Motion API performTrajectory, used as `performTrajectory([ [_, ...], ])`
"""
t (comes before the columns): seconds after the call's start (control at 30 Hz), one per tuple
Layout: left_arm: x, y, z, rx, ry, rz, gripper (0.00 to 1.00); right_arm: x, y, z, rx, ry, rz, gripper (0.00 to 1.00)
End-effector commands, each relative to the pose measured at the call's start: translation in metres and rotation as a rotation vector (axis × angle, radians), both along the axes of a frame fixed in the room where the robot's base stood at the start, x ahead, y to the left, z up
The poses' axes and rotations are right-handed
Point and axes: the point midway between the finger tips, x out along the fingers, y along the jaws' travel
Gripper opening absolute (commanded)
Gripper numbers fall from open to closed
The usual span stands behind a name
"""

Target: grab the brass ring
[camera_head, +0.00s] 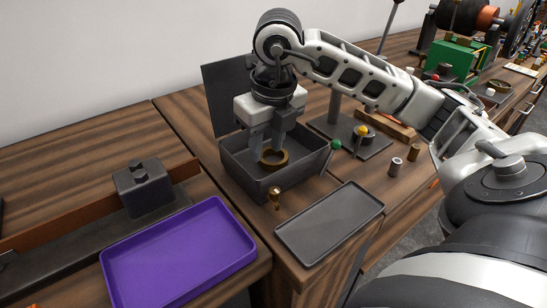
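The brass ring (273,160) shows inside an open dark grey box (257,183) whose lid (228,92) stands up at the back. My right gripper (268,146) points down into the box from above. Its two grey fingers are apart, and their tips are right at the ring. The ring overlaps the fingertips in this view, so I cannot tell whether they press on it or only stand beside it. My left gripper is not in view.
A purple tray (180,256) and a flat dark tray (331,222) lie in front of the box. A small brass piece (274,197) stands by its front wall. A plate with a post (335,105) and small cylinders (395,167) are to the right.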

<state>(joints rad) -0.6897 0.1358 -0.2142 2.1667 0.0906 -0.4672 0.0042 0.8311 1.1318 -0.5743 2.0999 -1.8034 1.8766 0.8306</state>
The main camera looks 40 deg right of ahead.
Motion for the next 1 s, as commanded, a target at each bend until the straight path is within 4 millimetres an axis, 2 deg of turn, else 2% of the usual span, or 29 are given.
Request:
performTrajectory([
  [0.1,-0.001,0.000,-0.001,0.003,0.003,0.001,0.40,0.007,0.001,-0.019,0.001,0.006,0.000,0.33],
  [0.2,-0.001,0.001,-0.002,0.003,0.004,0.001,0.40,0.008,0.001,-0.029,0.001,0.004,0.001,0.33],
  [0.5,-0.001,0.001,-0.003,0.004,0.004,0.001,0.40,0.009,0.001,-0.033,0.000,0.001,0.001,0.33],
  [0.6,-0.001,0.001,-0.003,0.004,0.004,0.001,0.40,0.009,0.001,-0.033,0.000,0.001,0.001,0.05],
  [0.63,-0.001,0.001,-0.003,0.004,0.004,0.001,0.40,0.009,0.001,-0.033,0.000,0.001,0.001,0.00],
  [1.0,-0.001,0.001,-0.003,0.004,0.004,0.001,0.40,0.009,0.001,-0.031,0.001,-0.001,0.000,0.00],
])
